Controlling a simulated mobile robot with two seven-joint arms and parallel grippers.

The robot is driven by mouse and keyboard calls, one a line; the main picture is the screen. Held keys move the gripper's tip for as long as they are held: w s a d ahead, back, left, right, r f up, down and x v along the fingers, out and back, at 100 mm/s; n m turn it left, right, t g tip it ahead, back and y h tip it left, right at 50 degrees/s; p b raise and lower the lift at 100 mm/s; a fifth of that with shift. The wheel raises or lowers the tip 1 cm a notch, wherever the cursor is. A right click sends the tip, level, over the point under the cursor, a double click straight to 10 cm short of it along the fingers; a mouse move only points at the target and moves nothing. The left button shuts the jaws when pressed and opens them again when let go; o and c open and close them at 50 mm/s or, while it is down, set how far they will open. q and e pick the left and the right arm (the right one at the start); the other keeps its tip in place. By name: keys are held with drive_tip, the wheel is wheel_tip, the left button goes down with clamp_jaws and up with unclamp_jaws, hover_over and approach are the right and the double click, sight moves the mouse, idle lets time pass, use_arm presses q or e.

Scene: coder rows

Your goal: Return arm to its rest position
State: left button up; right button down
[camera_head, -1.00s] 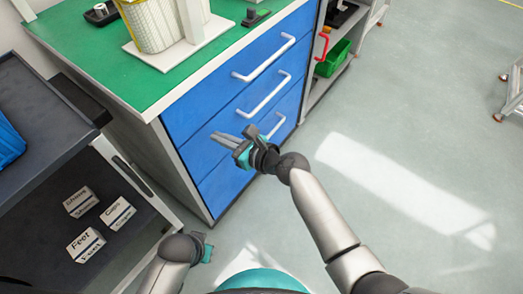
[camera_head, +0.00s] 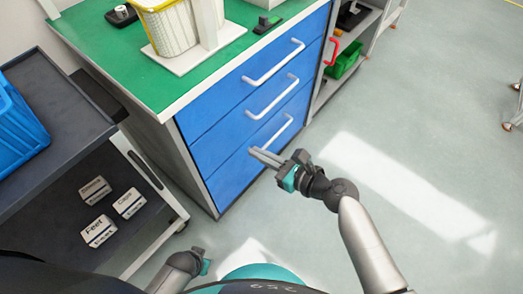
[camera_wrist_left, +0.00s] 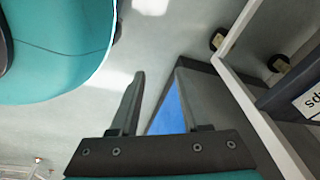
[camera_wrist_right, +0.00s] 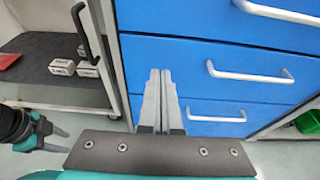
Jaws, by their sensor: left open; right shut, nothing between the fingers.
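My right gripper (camera_head: 255,153) is in front of the blue drawer cabinet (camera_head: 215,160), beside the lowest drawer handle in the picture. Its two fingers are together with nothing between them, as the right wrist view (camera_wrist_right: 158,72) also shows. The drawers look shut. My left arm hangs low, near the bottom of the head view, its gripper mostly hidden there. In the left wrist view the left gripper (camera_wrist_left: 160,75) has its fingers apart, empty, above the floor. The left gripper also shows at the left edge of the right wrist view.
A dark shelf cart (camera_head: 100,135) with a blue bin (camera_head: 18,125) and small labelled boxes (camera_head: 98,230) stands at left. A yellow-rimmed basket (camera_head: 165,32) stands on the green worktop (camera_head: 120,60). A green bin (camera_head: 345,62) is on a shelf behind. The floor (camera_head: 430,120) at right is clear.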

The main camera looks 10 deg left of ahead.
use_arm(q)
drive_tip(key=shift+s+a, duration=0.1)
use_arm(e)
drive_tip(key=shift+s+d, duration=0.1)
drive_tip(key=shift+d, duration=0.05)
